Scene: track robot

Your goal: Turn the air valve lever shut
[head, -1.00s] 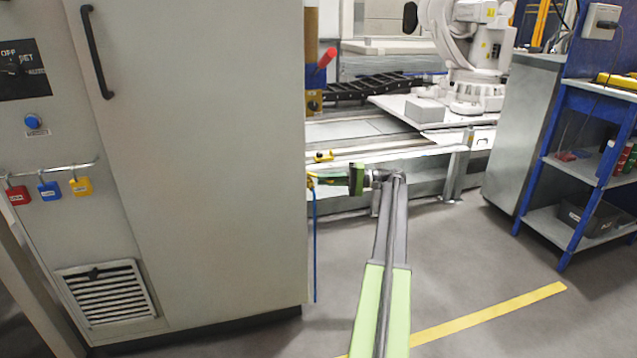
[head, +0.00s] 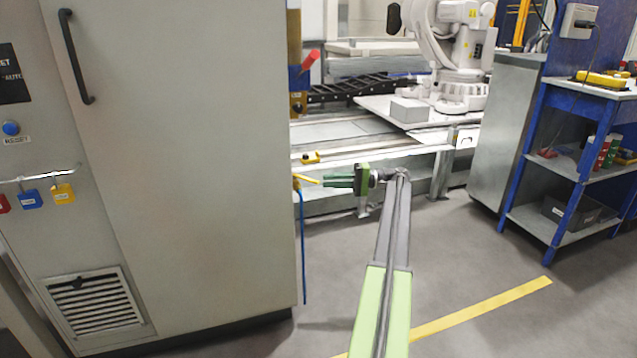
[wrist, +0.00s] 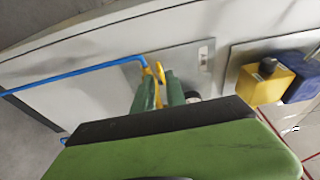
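The yellow valve lever (head: 307,179) sticks out beside the right edge of the grey cabinet, with a blue hose (head: 302,245) hanging down below it. My gripper (head: 328,182) reaches toward it from the right, its green fingers level with it. In the wrist view the yellow lever (wrist: 157,75) shows between the two green fingers (wrist: 160,86) of my gripper. The fingers look parted, with a narrow gap; contact with the lever is not clear. The valve body is mostly hidden behind the fingers and the gripper's green housing.
The tall grey cabinet (head: 185,170) stands close on the left. A rail bench (head: 345,150) with a white robot arm (head: 460,60) lies behind my gripper. A blue shelf cart (head: 575,150) stands at right. A yellow block (wrist: 262,85) shows in the wrist view.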

